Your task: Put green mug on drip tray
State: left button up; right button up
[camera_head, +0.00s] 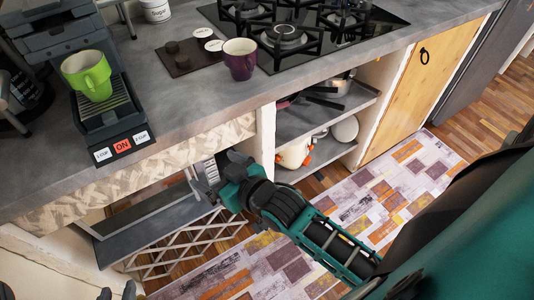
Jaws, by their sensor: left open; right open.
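The green mug (88,73) stands upright on the slatted drip tray (118,97) of the dark coffee machine (66,31), at the upper left in the head view. No gripper touches the mug. My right gripper (205,174) is open and empty, in front of the counter's front edge and below the countertop. My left gripper (117,293) shows only as dark tips at the bottom edge, well away from the mug. It is open, and most of it is out of frame.
A purple mug (240,66) stands beside a dark mat (188,55) with small items. A gas hob (285,36) lies at the back right. Shelves below hold pots (294,152). A lattice rack (190,243) stands under the counter near my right gripper. The front countertop is clear.

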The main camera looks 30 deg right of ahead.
jog(key=s+d+f+g+h, duration=0.1)
jog(key=s+d+f+g, duration=0.1)
jog(key=s+d+f, duration=0.4)
jog(key=s+f, duration=0.2)
jog(key=s, duration=0.2)
jog(key=shift+s+d+f+h, duration=0.2)
jog(key=shift+f+h, duration=0.1)
jog(key=shift+h, duration=0.1)
jog(key=shift+a, duration=0.1)
dwell(0.9)
dwell(0.4)
